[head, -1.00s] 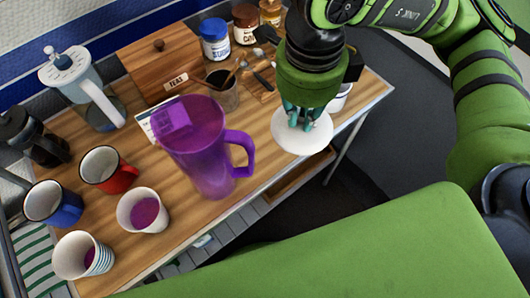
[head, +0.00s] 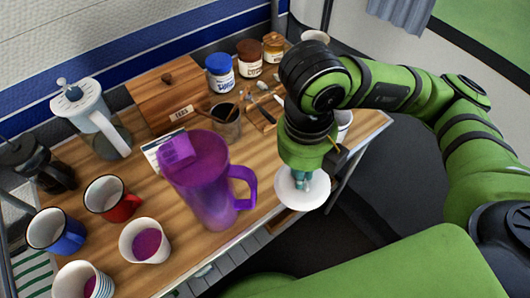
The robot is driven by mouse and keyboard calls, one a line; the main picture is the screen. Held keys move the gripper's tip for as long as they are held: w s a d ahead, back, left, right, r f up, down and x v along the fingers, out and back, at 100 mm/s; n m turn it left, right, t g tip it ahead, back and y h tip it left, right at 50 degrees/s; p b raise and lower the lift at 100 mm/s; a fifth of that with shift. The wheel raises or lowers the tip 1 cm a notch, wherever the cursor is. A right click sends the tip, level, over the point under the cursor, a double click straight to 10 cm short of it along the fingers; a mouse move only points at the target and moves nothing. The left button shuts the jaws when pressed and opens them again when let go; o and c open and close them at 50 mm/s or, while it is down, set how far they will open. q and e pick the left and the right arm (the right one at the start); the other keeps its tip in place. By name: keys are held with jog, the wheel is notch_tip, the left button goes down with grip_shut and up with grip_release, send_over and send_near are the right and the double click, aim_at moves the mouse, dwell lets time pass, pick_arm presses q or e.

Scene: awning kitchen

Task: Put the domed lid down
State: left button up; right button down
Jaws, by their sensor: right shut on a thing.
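The domed lid (head: 289,196) is a white round disc at the front right edge of the wooden table (head: 262,207). My right gripper (head: 300,183) comes down over its middle and is shut on it, with the teal fingertips at its top. The gripper hides part of the lid. I cannot tell whether the lid touches the table or hangs just above it, partly past the edge. My left gripper is not in view.
A purple pitcher (head: 205,188) stands just left of the lid. Behind are a dark cup with utensils (head: 226,122), a wooden tea box (head: 165,92) and several jars. Mugs and cups stand at left. A white cup (head: 344,124) is partly hidden behind my gripper.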

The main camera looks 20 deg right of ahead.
jog(key=shift+w+a+f+b, duration=0.4)
jog(key=shift+w+f+b, duration=0.05)
jog(key=shift+w+f, duration=0.15)
jog(key=w+a+f, duration=0.1)
jog(key=w, duration=0.1)
jog(key=w+a+f, duration=0.1)
jog(key=w+f, duration=0.1)
jog(key=w+a+f+p, duration=0.1)
jog(key=w, duration=0.2)
jog(key=shift+w+a+f, duration=0.1)
jog(key=shift+a+f, duration=0.05)
jog(key=shift+f, duration=0.2)
notch_tip(320, 180, down, 3)
jog(key=shift+f+p, duration=0.15)
jog(key=shift+p, duration=0.15)
jog(key=shift+f, duration=0.25)
jog(key=c, duration=1.7)
grip_release()
jog(key=shift+f, duration=0.15)
jog(key=o, duration=0.5)
jog(key=shift+c, duration=0.2)
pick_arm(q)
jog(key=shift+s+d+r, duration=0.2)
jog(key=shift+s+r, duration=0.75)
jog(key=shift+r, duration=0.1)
